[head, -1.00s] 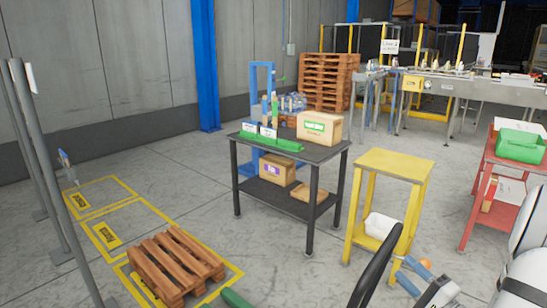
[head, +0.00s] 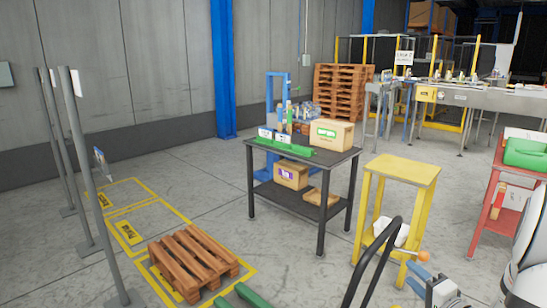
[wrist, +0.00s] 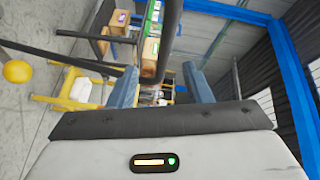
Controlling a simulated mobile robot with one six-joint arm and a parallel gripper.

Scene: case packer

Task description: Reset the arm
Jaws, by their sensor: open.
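My gripper (head: 416,280) shows at the lower right of the head view, with blue fingers low in front of the yellow stand. In the wrist view, my gripper (wrist: 160,82) has its two blue fingers spread wide apart. I see nothing held between them. A dark bar (wrist: 168,40) runs down into the gap between the fingers in that picture. I cannot tell how far it is from them. Part of my white arm shows at the right edge of the head view.
A black curved handle (head: 374,262) rises left of my gripper. An orange ball (head: 424,256) is close by. The yellow stand (head: 402,170) is behind, the dark table (head: 340,160) with boxes beyond it. A red cart (head: 510,180) is at right. A wooden pallet (head: 192,262) lies left on open floor.

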